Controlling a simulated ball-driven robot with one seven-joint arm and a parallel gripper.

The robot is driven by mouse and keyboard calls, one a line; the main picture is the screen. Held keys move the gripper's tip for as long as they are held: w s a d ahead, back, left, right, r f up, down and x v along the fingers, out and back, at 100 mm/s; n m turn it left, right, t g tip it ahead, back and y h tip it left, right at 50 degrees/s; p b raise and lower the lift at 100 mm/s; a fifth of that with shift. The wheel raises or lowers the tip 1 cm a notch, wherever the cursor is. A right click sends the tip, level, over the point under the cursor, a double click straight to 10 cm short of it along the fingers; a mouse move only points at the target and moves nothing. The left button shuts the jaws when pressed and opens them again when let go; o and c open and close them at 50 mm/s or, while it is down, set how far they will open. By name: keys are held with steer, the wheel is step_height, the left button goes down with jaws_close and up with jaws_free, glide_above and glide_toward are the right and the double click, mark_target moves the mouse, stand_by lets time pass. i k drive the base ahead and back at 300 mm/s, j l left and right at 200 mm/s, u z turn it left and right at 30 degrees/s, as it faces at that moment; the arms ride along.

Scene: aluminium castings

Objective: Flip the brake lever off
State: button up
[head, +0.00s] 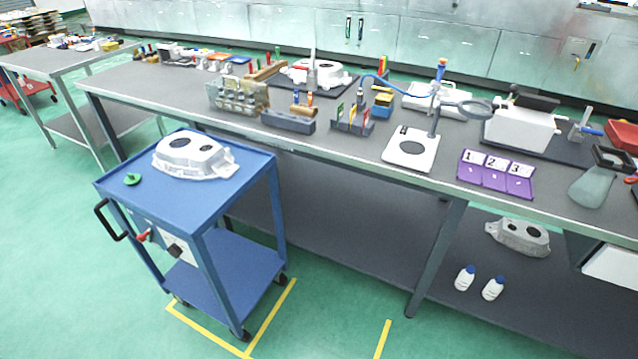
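A small red lever (144,236), which looks like the brake lever, sits at the front left of the blue cart (215,158), below its top shelf. It is beside a pale panel (187,254) bearing a dark block (174,251). The lever is small in the head view, and I cannot tell its on or off position. My gripper is not in view.
A black handle (108,221) sticks out at the cart's left end. A casting (195,157) and a green item (132,179) lie on the cart's top. A long, cluttered workbench (345,150) stands behind. Green floor (60,270) left of the cart is clear.

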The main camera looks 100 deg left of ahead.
mark_target(141, 238)
steer(key=u, duration=3.55)
steer(key=k, duration=0.5)
